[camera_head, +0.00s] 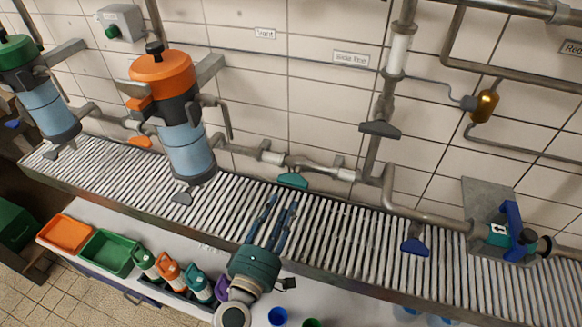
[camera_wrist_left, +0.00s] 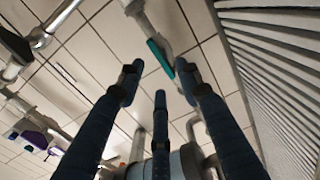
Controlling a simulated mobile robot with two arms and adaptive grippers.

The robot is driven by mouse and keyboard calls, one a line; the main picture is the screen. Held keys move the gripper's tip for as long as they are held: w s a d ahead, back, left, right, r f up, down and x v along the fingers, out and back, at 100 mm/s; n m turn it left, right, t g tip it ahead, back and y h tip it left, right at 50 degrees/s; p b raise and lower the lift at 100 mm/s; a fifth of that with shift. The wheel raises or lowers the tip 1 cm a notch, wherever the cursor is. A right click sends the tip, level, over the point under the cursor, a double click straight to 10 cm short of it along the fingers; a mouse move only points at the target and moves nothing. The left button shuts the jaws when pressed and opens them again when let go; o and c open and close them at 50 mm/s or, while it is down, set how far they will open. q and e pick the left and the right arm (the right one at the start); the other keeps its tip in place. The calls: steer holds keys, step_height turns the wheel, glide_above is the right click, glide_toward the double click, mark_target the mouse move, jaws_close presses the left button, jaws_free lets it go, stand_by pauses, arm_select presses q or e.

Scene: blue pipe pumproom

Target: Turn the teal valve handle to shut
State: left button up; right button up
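The teal valve handle (camera_head: 293,180) is a small flat lever under the grey horizontal pipe on the tiled wall, just above the slatted grating. In the left wrist view the teal handle (camera_wrist_left: 160,57) is a narrow slanted bar beyond the fingertips, roughly between the two outer fingers. My left gripper (camera_head: 281,208) reaches up from below, with its fingers pointing at the handle. In the left wrist view the fingers of the left gripper (camera_wrist_left: 158,80) are spread and empty, with no visible grip on the handle. My right gripper is not in view.
A blue lever (camera_head: 416,246) and a grey lever (camera_head: 380,129) are to the right. An orange-topped pump (camera_head: 165,75) and orange lever (camera_head: 140,142) are to the left. The grating (camera_head: 340,225) runs below the pipe. Bottles (camera_head: 168,274) and trays (camera_head: 107,252) stand in front.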

mark_target(291, 184)
arm_select(q)
steer(key=x, duration=1)
steer(key=shift+w+a+r, duration=0.15)
steer(key=shift+a, duration=0.1)
jaws_close()
